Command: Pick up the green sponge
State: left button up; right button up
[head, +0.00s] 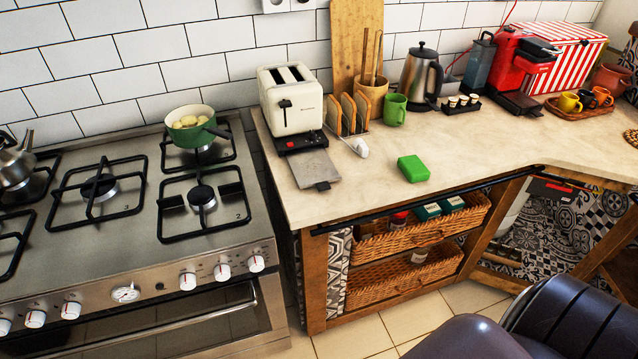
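The green sponge (413,168) is a small bright green block in the head view, right of the picture's middle. It lies flat on the pale countertop (465,158), with bare counter around it and nothing touching it. Neither of my grippers is in view.
A white toaster (292,105), a toast rack (347,115), a green mug (394,110) and a kettle (420,75) stand behind the sponge. A white spoon-like item (361,147) lies to its left. A stove (130,230) with a green pot (190,130) is at left. Wicker baskets (405,278) sit below the counter.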

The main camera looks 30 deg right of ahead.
aim_at(415, 170)
jog(key=z, duration=1.65)
